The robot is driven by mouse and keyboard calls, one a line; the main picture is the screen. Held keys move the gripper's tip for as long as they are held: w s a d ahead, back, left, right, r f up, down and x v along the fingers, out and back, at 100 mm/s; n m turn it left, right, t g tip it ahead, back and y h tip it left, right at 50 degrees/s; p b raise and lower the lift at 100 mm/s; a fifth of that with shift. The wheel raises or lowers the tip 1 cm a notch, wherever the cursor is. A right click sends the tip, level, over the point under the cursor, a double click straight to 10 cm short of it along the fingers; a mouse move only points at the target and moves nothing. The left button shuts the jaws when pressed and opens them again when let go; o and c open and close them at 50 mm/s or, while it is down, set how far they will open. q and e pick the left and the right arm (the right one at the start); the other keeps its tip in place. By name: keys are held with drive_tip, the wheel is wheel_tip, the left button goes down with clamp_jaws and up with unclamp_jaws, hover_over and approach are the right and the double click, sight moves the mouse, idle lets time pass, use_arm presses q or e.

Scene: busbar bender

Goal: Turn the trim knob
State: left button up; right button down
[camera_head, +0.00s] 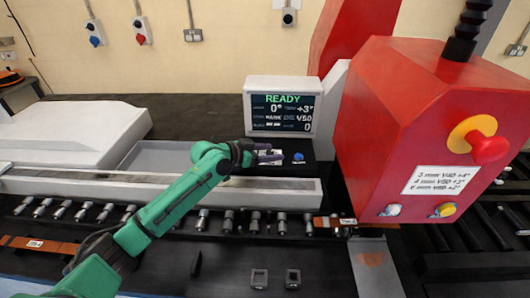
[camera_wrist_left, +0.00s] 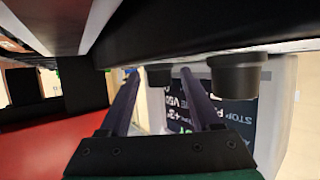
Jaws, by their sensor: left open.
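My left gripper (camera_head: 275,153) reaches in from the left over the small control panel in front of the display (camera_head: 283,112). Its fingers are apart. In the left wrist view, which is upside down, a dark round knob (camera_wrist_left: 159,74) shows between the fingertips (camera_wrist_left: 158,78), with no clear contact. A second dark knob (camera_wrist_left: 238,76) is nearer the camera, outside the right finger. Neither carries a readable label, so I cannot tell which is the trim knob. In the head view a blue-topped control (camera_head: 298,157) sits just right of the fingertips. The display reads READY, 0° and +3°. My right gripper is not in view.
A red housing (camera_head: 430,135) with a yellow-and-red stop button (camera_head: 488,148) and a note card (camera_head: 440,179) stands right of the panel. A pale rail (camera_head: 100,185) runs below my arm. Several metal rollers line the bench in front.

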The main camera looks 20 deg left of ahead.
use_arm(q)
drive_tip(key=b+v, duration=0.1)
drive_tip(key=v, duration=0.3)
drive_tip(key=b+v, duration=0.2)
drive_tip(key=v, duration=0.3)
drive_tip(key=b+v, duration=0.2)
drive_tip(key=v, duration=0.2)
drive_tip(key=shift+s+a+f, duration=0.2)
drive_tip(key=shift+s+a, duration=0.05)
drive_tip(key=shift+a, duration=0.05)
drive_tip(key=shift+s+a+r, duration=0.15)
drive_tip(key=shift+s+r, duration=0.15)
drive_tip(key=shift+r, duration=0.1)
drive_tip(key=shift+r, duration=0.1)
